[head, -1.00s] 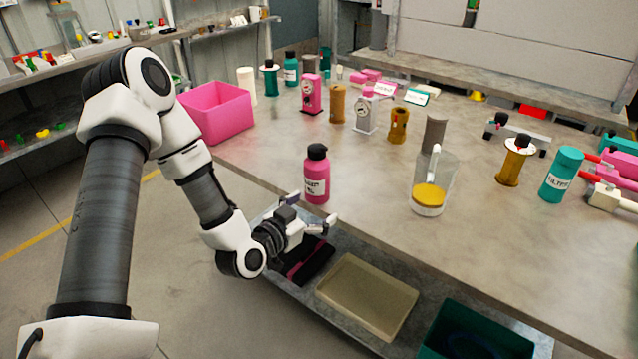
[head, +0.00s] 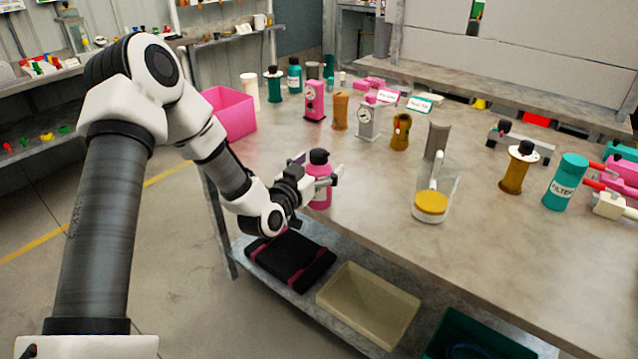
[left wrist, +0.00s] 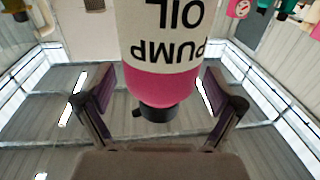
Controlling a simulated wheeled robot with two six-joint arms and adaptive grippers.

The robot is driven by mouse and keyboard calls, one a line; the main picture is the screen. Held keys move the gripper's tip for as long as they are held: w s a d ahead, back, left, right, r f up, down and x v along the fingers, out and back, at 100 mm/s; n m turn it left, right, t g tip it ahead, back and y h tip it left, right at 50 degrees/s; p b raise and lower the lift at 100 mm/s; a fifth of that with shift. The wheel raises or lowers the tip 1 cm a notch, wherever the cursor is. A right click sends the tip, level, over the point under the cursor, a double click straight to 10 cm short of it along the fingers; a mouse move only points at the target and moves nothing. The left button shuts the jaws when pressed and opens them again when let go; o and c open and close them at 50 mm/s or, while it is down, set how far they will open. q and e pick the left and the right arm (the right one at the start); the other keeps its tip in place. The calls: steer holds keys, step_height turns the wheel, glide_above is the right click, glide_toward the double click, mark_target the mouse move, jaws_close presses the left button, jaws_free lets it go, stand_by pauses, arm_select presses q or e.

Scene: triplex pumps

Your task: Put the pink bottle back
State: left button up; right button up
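The pink bottle (head: 320,190), with a dark cap and a white label, stands upright near the table's front left edge. In the left wrist view the bottle (left wrist: 160,82) appears upside down, its label reading PUMP OIL. My left gripper (head: 319,170) is at the bottle, with one finger on each side of it. In the left wrist view my left gripper (left wrist: 160,103) is open, with gaps visible between its fingers and the bottle. Part of the bottle's body is hidden by the gripper in the head view. My right gripper is not in view.
A clear container with a yellow disc (head: 431,204) stands to the right of the bottle. A pink bin (head: 229,112) is at the table's back left. A lower shelf holds a beige tray (head: 368,305).

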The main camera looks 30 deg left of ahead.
arm_select(q)
steer(key=c, duration=1.6)
jaws_close()
steer(key=shift+r, duration=0.15)
